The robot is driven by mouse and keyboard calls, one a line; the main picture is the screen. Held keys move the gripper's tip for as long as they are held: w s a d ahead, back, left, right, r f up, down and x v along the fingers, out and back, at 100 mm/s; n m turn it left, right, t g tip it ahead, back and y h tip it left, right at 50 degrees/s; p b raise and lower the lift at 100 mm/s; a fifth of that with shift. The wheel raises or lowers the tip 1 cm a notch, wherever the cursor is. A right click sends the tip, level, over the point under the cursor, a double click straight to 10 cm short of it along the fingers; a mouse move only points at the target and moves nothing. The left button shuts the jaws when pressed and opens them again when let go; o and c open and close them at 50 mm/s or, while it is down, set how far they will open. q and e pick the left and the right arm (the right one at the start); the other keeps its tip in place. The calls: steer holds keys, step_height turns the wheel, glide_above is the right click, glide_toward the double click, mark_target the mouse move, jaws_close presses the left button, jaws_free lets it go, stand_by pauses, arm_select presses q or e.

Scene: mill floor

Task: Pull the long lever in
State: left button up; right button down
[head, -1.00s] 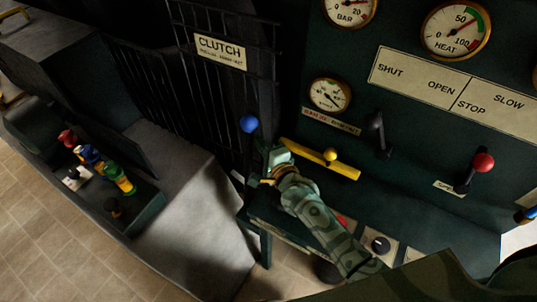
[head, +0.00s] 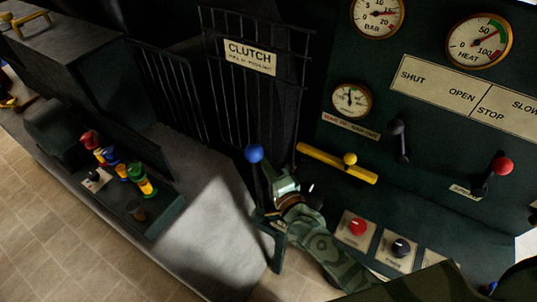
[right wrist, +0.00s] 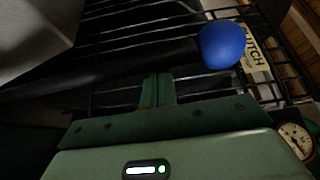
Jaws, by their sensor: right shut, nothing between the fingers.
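The long lever is a dark shaft with a blue ball knob (head: 254,153), below the CLUTCH sign in the head view. In the right wrist view its blue knob (right wrist: 222,45) is at upper right and its dark shaft (right wrist: 110,68) runs to the left. My right gripper (head: 274,188) is at the lever's right side, just below the knob. Its fingers (right wrist: 156,88) are shut and empty, with their tips up against or very near the shaft; I cannot tell if they touch. The lever's foot is hidden. My left gripper is not in view.
Right of the lever, the green panel carries a yellow bar with a yellow knob (head: 350,159), a black lever (head: 400,140) and a red-knobbed lever (head: 502,166). A red button (head: 358,227) and a black dial (head: 400,247) are below. A dark barred guard (head: 255,100) stands behind.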

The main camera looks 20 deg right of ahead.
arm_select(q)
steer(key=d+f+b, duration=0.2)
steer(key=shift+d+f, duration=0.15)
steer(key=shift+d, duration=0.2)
arm_select(e)
steer(key=s+a+f+n+t+y, duration=0.1)
steer(key=s+a+f+n, duration=0.1)
steer(key=s+a, duration=0.4)
steer(key=shift+s+f+n, duration=0.15)
steer(key=shift+s+n, duration=0.15)
steer(key=shift+s, duration=0.2)
steer(key=shift+a, duration=0.1)
steer(key=shift+s+f, duration=0.1)
arm_select(q)
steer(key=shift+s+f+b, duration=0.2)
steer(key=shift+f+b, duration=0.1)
steer(key=shift+b, duration=0.2)
arm_select(e)
steer(key=v, duration=1.5)
steer(key=shift+s+d+h, duration=0.2)
steer(key=shift+d+h, duration=0.1)
steer(key=shift+d, duration=0.2)
